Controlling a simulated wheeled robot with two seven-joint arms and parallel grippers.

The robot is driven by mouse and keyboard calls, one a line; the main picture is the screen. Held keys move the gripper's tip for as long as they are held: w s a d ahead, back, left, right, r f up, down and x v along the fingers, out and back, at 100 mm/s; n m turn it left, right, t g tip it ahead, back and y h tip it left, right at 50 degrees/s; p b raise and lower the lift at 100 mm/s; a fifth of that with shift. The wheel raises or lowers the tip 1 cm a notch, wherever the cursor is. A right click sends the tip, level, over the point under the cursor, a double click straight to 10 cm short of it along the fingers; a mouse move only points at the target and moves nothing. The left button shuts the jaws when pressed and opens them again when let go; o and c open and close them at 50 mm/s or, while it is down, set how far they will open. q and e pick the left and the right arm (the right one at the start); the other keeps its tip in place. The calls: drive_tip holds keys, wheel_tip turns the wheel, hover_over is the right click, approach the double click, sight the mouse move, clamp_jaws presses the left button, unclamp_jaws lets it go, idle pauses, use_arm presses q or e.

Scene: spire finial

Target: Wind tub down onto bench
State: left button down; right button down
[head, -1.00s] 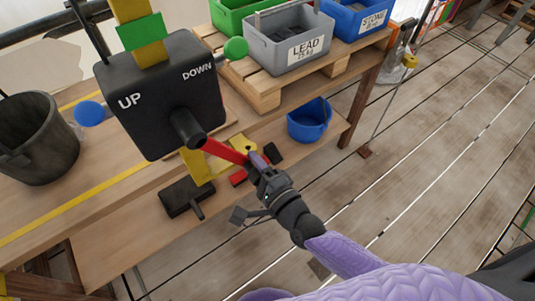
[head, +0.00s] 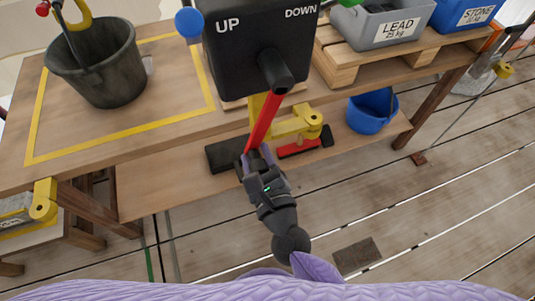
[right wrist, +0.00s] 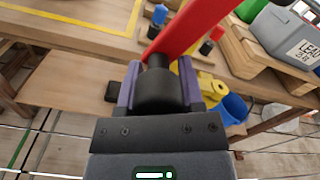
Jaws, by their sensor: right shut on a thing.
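The tub (head: 100,68) is a dark grey bucket at the upper left in the head view, under a yellow hook (head: 75,14). It is upright over the yellow-outlined area of the bench (head: 130,155); I cannot tell whether its base touches the wood. The black winch box (head: 238,60), marked UP and DOWN, has a red crank arm (head: 263,120) pointing down and slightly left. My right gripper (head: 257,160) is shut on the crank's black handle (right wrist: 157,88), seen between the purple fingers in the right wrist view. My left gripper is out of view.
A blue knob (head: 188,22) sits on the UP side of the box. A grey LEAD crate (head: 385,28) and a blue STONE crate (head: 463,12) stand on a pallet at right. A blue bucket (head: 370,112) and a yellow bracket (head: 298,124) are near the crank.

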drive_tip(key=shift+s+a+r+m, duration=0.15)
drive_tip(key=shift+a+r+m, duration=0.45)
drive_tip(key=shift+a+r, duration=0.25)
drive_tip(key=c, duration=0.5)
unclamp_jaws()
drive_tip(key=shift+o, duration=1.3)
drive_tip(key=shift+s, duration=0.1)
drive_tip(key=shift+f, duration=0.15)
